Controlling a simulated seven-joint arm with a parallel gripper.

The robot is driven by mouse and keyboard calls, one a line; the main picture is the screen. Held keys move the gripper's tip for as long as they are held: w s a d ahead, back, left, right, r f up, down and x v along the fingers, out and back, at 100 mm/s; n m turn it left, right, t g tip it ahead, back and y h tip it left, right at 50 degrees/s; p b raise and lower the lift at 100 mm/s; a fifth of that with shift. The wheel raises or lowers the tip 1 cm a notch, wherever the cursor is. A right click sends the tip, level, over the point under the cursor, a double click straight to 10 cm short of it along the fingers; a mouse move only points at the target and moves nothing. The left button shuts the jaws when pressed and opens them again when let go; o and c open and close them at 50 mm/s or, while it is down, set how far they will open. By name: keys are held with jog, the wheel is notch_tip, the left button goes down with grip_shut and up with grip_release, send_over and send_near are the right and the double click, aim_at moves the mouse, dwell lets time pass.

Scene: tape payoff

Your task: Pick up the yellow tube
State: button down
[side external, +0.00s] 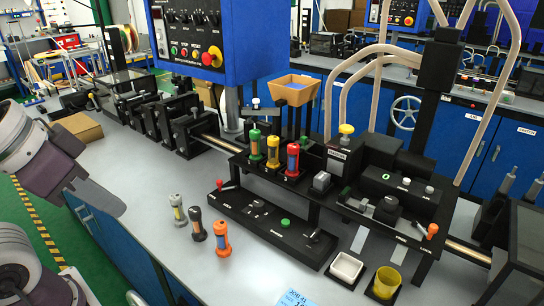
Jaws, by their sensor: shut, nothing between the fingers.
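The yellow tube (273,152) stands upright in the black rack on the raised black shelf. It has yellow ends and a reddish middle. A green-capped tube (255,143) stands to its left and a red tube with a blue middle (292,160) to its right, both close beside it. My gripper (98,200) is at the left edge over the grey bench, tilted down to the right. It is shut and empty, well apart from the yellow tube. The lower ends of the racked tubes are partly hidden by their holders.
Grey, black and orange tubes (222,238) stand on the grey bench (135,235) before the black control panel (270,222). A white tray (346,268) and yellow cup (386,281) are at the front. A blue control box (215,40) hangs above.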

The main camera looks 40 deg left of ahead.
dwell(0.3)
jog(key=c, duration=1)
grip_release()
jog(key=m+t, duration=0.2)
jog(key=t, duration=0.4)
send_over(273, 145)
jog(key=s+a, duration=0.3)
jog(key=s, duration=0.7)
notch_tip(273, 145, down, 5)
jog(key=w+f+h, duration=0.1)
jog(key=w+f+t+h, duration=0.1)
jog(key=w+f, duration=0.1)
jog(key=w+d+f+m+h, duration=0.1)
jog(key=w, duration=0.1)
jog(key=shift+f, duration=0.25)
jog(key=shift+t+h, duration=0.3)
jog(key=x, duration=0.7)
jog(key=shift+a+f, duration=0.15)
jog(key=shift+a, duration=0.15)
